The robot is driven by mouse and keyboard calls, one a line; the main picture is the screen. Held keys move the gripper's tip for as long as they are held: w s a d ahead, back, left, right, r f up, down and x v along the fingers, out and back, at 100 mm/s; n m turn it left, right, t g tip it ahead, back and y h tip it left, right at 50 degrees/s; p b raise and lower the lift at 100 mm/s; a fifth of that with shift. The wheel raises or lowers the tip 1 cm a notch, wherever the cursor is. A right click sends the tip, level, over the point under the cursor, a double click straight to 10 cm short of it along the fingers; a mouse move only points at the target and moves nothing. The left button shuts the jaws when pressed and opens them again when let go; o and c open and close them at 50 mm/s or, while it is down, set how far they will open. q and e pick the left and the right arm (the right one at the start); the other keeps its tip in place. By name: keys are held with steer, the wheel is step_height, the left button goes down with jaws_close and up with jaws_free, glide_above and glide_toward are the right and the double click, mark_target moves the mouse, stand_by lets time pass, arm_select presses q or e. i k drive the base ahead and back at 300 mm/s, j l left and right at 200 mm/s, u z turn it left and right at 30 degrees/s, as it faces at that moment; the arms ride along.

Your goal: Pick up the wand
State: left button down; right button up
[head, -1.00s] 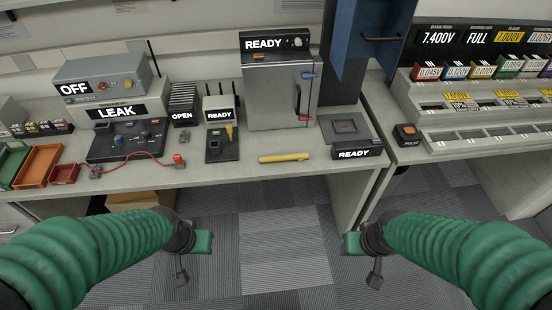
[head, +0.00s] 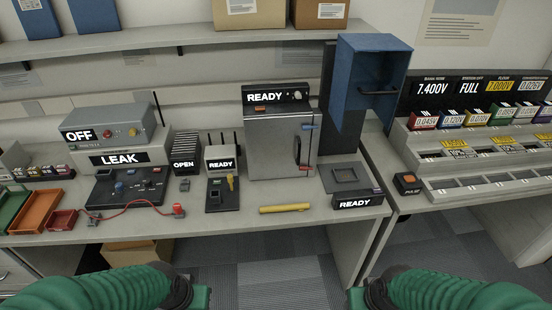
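A yellow rod (head: 285,208), which looks like the wand, lies flat on the bench near its front edge, in front of the grey READY cabinet (head: 280,145). Nothing touches it. My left gripper (head: 198,297) is at the bottom edge of the head view, below and to the left of the rod, in front of the bench. My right gripper (head: 358,298) is at the bottom edge, below and to the right of the rod. Both are partly cut off by the frame, so their fingers cannot be made out. Neither is at the rod.
A black device with a small yellow handle (head: 220,193) stands left of the rod. A black pad with a READY label (head: 358,201) is to its right. A blue box (head: 373,72) hangs above.

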mark_target(301, 207)
steer(key=i+j, duration=0.45)
steer(key=i+j+u, duration=0.1)
steer(key=i+j, duration=0.3)
steer(key=i, duration=0.3)
